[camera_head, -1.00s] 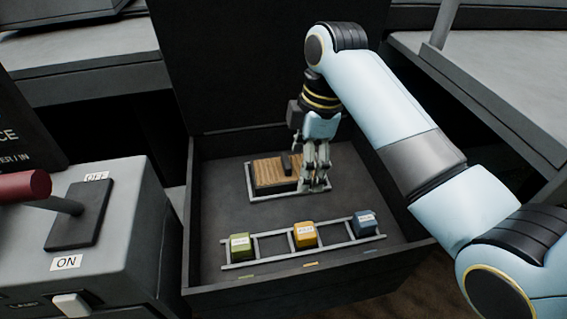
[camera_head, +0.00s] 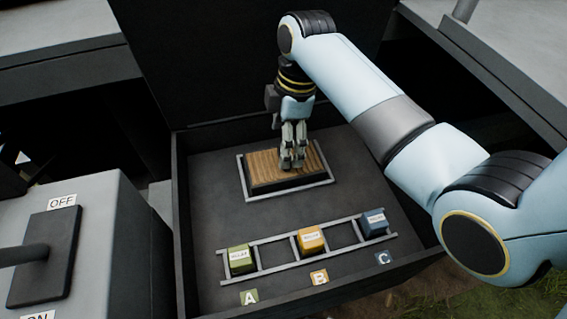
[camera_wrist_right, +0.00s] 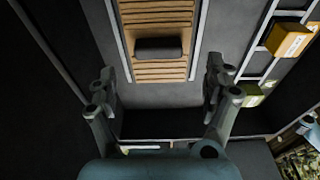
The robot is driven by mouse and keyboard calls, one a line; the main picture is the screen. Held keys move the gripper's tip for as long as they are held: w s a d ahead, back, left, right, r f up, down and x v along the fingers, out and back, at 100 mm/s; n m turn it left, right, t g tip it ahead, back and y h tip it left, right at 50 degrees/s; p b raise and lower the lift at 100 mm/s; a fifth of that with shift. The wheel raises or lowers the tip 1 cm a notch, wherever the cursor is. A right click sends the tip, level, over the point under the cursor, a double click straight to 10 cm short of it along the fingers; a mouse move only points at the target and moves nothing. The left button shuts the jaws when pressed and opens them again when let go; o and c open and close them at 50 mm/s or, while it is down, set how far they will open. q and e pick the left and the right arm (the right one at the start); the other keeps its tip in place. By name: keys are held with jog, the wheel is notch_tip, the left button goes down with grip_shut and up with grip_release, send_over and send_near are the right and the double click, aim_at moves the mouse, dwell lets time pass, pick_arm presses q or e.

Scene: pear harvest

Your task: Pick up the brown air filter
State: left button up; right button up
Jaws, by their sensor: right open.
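The brown air filter (camera_head: 262,170) is a ribbed brown panel lying flat inside a light grey rectangular frame on the floor of a dark open box. In the right wrist view, the filter (camera_wrist_right: 155,72) carries a black handle (camera_wrist_right: 158,49) across it. My right gripper (camera_head: 292,164) points down at the right part of the filter and hides the handle in the head view. In the wrist view my right gripper (camera_wrist_right: 162,85) is open, its fingers apart on either side with nothing between them. My left gripper is not in view.
A grey rack (camera_head: 281,260) in front of the filter holds a green block (camera_head: 240,259), an orange block (camera_head: 310,240) and a blue block (camera_head: 374,222), with tags A, B and C. A grey ON/OFF switch box (camera_head: 120,230) stands left. Box walls (camera_head: 178,220) surround the filter.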

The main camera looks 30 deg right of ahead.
aim_at(265, 175)
notch_tip(265, 175, down, 5)
jog(key=shift+w+r, duration=0.1)
jog(key=c, duration=0.4)
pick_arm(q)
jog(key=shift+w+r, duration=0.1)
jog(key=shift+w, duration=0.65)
pick_arm(e)
jog(key=c, duration=1)
